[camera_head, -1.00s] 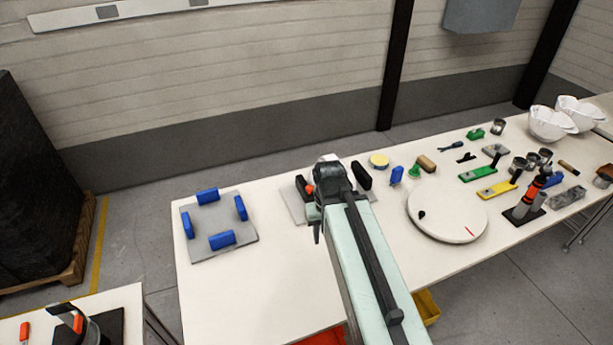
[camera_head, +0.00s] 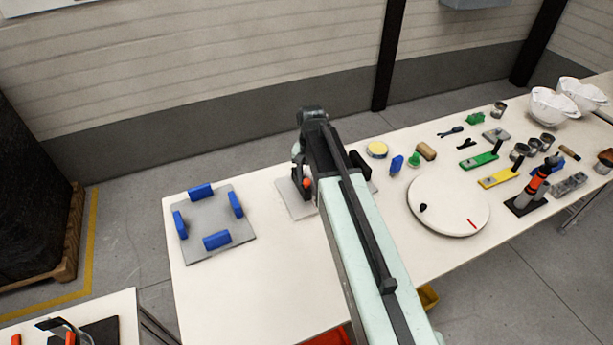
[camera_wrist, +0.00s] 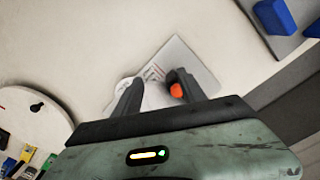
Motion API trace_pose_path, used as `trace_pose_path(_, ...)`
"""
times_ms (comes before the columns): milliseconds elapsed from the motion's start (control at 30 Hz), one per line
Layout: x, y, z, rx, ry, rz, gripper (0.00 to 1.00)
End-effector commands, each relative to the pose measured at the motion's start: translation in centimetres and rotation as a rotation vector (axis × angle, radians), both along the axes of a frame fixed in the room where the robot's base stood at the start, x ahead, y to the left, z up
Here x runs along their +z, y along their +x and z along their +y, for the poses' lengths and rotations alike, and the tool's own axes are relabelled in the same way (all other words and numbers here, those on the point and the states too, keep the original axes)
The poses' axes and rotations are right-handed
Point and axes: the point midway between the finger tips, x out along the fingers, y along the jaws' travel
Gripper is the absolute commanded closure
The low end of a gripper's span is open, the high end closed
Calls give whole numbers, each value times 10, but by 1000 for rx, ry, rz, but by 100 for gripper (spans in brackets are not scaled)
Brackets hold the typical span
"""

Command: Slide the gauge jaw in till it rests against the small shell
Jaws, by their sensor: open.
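The gauge is a grey plate (camera_head: 290,208) on the long table, half covered by my arm in the head view. A black gauge jaw with an orange knob (camera_head: 307,183) stands near its left side. A second black block (camera_head: 361,164) shows partly behind my arm. In the wrist view the plate (camera_wrist: 197,62) lies under my gripper (camera_wrist: 158,80), with the orange knob (camera_wrist: 177,91) close to the right finger. My gripper is open, its fingers either side of part of the plate. A white edge beside the left finger may be the small shell; most is hidden. Contact cannot be told.
Left of the gauge, a grey plate with several blue blocks (camera_head: 216,240) stands on the table. To the right are a white turntable (camera_head: 447,205), a yellow round tin (camera_head: 377,149) and several small tools. White shells (camera_head: 553,112) stand far right. The front left tabletop is clear.

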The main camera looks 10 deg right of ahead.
Motion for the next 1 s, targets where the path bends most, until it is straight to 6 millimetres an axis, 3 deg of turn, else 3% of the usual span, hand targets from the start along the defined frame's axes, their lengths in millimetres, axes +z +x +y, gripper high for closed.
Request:
trace_pose_path(33,5,31,-1,-56,0,0,52)
trace_pose_path(200,8,69,-1,-189,0,0,52)
trace_pose_path(533,-4,72,-2,-215,0,0,52)
trace_pose_path(900,-65,71,-2,-214,0,0,52)
trace_pose_path(1000,-73,71,-2,-214,0,0,52)
